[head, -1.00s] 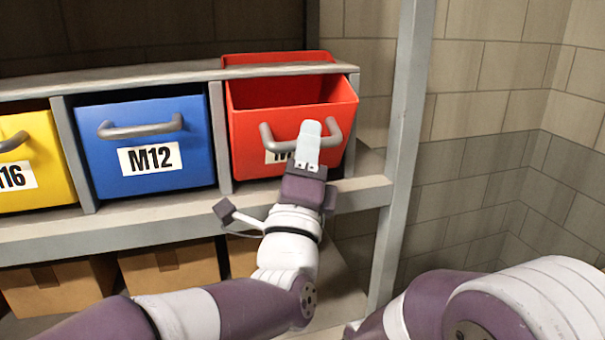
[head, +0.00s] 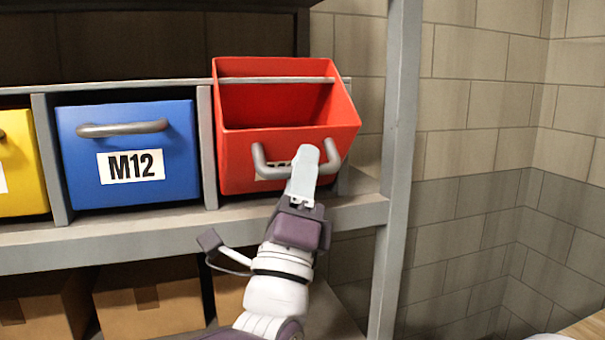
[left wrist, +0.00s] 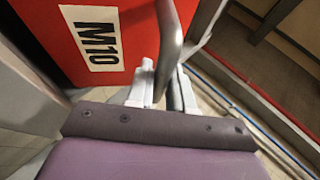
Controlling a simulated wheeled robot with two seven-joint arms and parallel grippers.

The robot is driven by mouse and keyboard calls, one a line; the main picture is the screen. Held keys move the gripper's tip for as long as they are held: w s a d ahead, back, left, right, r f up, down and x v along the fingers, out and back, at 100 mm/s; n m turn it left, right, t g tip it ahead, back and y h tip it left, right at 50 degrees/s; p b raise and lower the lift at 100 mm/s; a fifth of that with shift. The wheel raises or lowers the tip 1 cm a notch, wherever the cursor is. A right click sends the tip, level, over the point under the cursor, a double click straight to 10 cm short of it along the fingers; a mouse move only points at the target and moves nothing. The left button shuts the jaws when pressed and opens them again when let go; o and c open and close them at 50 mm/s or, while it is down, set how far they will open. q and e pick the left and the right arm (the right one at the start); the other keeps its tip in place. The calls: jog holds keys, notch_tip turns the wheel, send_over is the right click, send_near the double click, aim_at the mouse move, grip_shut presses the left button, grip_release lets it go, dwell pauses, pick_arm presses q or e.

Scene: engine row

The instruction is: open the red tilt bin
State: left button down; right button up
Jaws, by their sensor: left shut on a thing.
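The red tilt bin (head: 237,148) sits in the right compartment of the shelf in the head view. It is tilted forward, with its top open and its empty-looking inside showing. Its grey bar handle (head: 333,157) is partly hidden by my left gripper (head: 305,160). The left gripper is shut on the handle; in the left wrist view its fingers (left wrist: 160,88) stand on both sides of the handle bar (left wrist: 170,35). The bin's M10 label (left wrist: 91,38) shows in that view. My right gripper is not in view.
A blue M12 bin (head: 130,185) and a yellow bin (head: 22,160) stand closed to the left. A grey shelf post (head: 400,130) rises close on the right. Cardboard boxes (head: 150,305) sit below. A block wall (head: 480,100) is behind.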

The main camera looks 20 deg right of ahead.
pick_arm(q)
jog(key=c, duration=1.1)
grip_release()
jog(key=b+v, duration=0.6)
jog(key=v, duration=0.6)
jog(key=shift+f, duration=0.25)
jog(key=shift+s+a, duration=0.1)
jog(key=shift+s, duration=0.05)
